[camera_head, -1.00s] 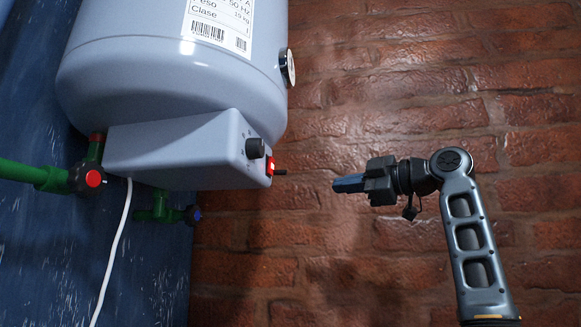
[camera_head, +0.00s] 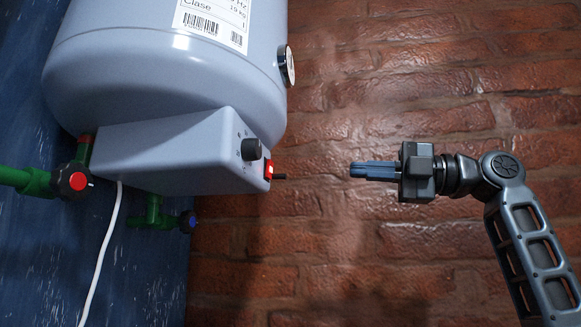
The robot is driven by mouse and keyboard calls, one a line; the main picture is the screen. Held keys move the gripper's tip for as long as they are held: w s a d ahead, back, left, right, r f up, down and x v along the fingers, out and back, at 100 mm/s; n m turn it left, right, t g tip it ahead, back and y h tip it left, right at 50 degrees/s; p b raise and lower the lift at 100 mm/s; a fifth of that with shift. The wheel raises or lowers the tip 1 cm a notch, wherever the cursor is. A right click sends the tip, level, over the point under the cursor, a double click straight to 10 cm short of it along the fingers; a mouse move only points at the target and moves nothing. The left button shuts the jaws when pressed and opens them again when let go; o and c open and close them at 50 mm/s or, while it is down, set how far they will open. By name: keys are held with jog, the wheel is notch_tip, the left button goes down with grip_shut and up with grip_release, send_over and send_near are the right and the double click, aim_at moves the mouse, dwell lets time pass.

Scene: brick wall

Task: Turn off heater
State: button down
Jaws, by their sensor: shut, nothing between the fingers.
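The heater (camera_head: 160,75) is a large pale blue-grey tank at the upper left, with a box-shaped control housing (camera_head: 170,150) under it. On the housing's right face are a black round knob (camera_head: 251,149) and, below it, a red switch (camera_head: 269,170). A short dark stub (camera_head: 280,177) sticks out to the right beside the switch. My gripper (camera_head: 352,170) is right of the switch at about the same height in the picture, its blue fingers shut and empty, pointing left. A clear gap shows between the fingertips and the switch.
A round gauge (camera_head: 287,66) sits on the tank's right side. Green pipes with a red-capped valve (camera_head: 76,181) and a blue-capped valve (camera_head: 189,221) are at the lower left. A white cable (camera_head: 103,255) hangs below the housing. The brick wall (camera_head: 400,90) is behind; nothing shows between gripper and switch.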

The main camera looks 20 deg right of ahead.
jog(key=shift+a, duration=0.1)
jog(key=p, duration=0.3)
send_near(272, 163)
jog(key=x, duration=0.5)
jog(key=shift+w+f, duration=0.1)
jog(key=shift+w, duration=0.05)
jog(key=shift+p+x, duration=0.3)
jog(key=shift+x, duration=0.55)
jog(key=shift+f, duration=0.1)
jog(key=shift+w+a, duration=0.1)
jog(key=shift+a, duration=0.05)
jog(key=shift+a+r+b, duration=0.2)
jog(key=shift+r+b, duration=0.1)
jog(key=shift+r, duration=0.05)
jog(key=shift+w+h, duration=0.1)
jog(key=shift+h, duration=0.2)
